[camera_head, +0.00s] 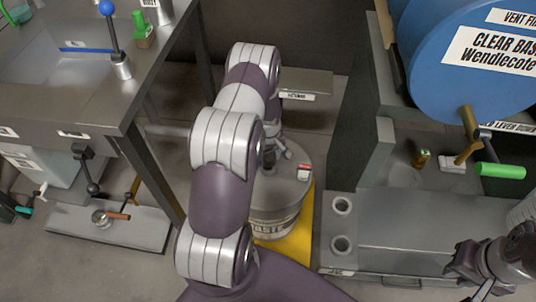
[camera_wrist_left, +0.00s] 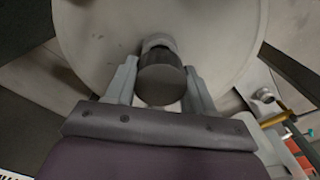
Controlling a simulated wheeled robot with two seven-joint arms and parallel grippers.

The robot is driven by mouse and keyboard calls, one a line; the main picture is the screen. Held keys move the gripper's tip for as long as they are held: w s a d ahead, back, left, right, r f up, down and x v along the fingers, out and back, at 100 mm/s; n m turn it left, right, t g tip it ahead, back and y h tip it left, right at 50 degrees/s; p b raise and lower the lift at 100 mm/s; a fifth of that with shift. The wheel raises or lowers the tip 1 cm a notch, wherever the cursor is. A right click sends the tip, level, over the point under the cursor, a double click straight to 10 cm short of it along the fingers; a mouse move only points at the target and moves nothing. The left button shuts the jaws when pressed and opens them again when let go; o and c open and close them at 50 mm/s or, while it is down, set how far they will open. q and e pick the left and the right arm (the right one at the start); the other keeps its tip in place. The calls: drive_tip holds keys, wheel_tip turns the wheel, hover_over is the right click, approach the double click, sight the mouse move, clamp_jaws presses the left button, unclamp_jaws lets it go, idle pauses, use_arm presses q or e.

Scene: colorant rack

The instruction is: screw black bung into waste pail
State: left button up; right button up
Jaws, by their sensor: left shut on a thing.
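The waste pail (camera_head: 285,200) is a grey drum with a label on its side, standing on a yellow base in the middle of the head view. Its pale round lid (camera_wrist_left: 95,35) fills the top of the left wrist view. My left gripper (camera_wrist_left: 160,90) is shut on the black bung (camera_wrist_left: 162,86), a dark cylinder between its fingers. The bung lines up with a light collar (camera_wrist_left: 158,41) at the lid; I cannot tell whether it is threaded in. My right gripper (camera_head: 470,262) is at the lower right, away from the pail.
A small red and white item (camera_head: 304,172) is at the lid's right edge. A grey bench with two round cups (camera_head: 342,206) stands right of the pail. A blue drum (camera_head: 450,55) with a green-handled valve (camera_head: 500,170) is above it. A metal table (camera_head: 90,90) stands left.

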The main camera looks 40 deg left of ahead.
sight(268, 155)
use_arm(q)
drive_tip(key=shift+f+b, duration=0.95)
drive_tip(key=shift+f, duration=0.35)
idle(0.4)
drive_tip(key=o, duration=1.1)
drive_tip(key=shift+r, duration=0.1)
wheel_tip(268, 155, up, 12)
drive_tip(key=p, duration=0.3)
drive_tip(key=shift+r+p, duration=0.25)
drive_tip(key=shift+p, duration=0.05)
